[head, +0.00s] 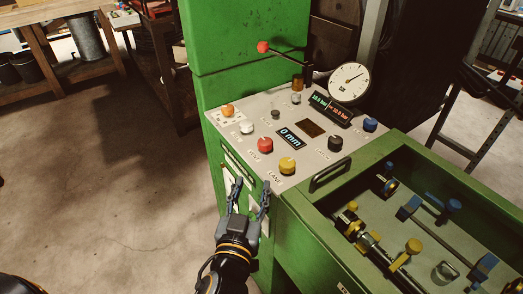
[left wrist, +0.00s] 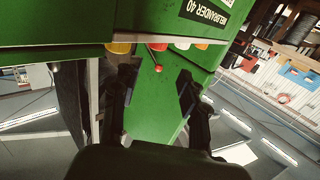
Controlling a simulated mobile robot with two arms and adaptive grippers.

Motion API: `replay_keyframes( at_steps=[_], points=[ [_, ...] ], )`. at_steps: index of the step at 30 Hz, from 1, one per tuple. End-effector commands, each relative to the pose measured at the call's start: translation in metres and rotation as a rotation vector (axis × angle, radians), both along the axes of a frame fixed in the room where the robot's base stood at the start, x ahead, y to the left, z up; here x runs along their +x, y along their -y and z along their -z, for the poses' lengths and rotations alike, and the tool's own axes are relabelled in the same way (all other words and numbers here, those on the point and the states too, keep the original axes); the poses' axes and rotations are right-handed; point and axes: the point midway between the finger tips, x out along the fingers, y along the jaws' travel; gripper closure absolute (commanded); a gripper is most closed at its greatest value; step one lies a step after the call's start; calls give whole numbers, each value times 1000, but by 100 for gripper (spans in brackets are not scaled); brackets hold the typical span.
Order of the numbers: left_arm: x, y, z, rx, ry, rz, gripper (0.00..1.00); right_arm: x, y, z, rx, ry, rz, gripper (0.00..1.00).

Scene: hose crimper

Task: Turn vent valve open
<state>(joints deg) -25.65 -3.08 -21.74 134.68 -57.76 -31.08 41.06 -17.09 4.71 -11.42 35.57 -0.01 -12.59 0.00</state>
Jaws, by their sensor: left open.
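A green machine carries a light grey control panel (head: 292,125) with several coloured knobs. A lever with a red ball (head: 263,47) rises at the panel's back, beside a round pressure gauge (head: 349,82). Along the panel are a red knob (head: 265,145), a yellow knob (head: 287,165), a black knob (head: 335,143) and a blue knob (head: 370,124). My left gripper (head: 251,187) is open and empty, in front of the panel's front edge and below the red knob. My right gripper is not in view.
A green tray (head: 322,243) with fittings and tools adjoins the panel at the right, with a black handle (head: 330,175) near it. A wooden bench (head: 85,70) stands at the back left. The floor left of the machine is clear.

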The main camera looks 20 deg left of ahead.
Motion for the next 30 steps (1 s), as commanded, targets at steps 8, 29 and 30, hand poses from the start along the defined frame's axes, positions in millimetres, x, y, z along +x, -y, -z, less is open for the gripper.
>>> replay_keyframes(
  at_steps=[8,29,30],
  points=[
    [19,1,-13,1,37,8,56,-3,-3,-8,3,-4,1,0],
    [134,-13,-10,-1,33,7,56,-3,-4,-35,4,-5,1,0],
    [136,-14,-10,-1,32,7,56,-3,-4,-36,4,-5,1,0]
  ],
)
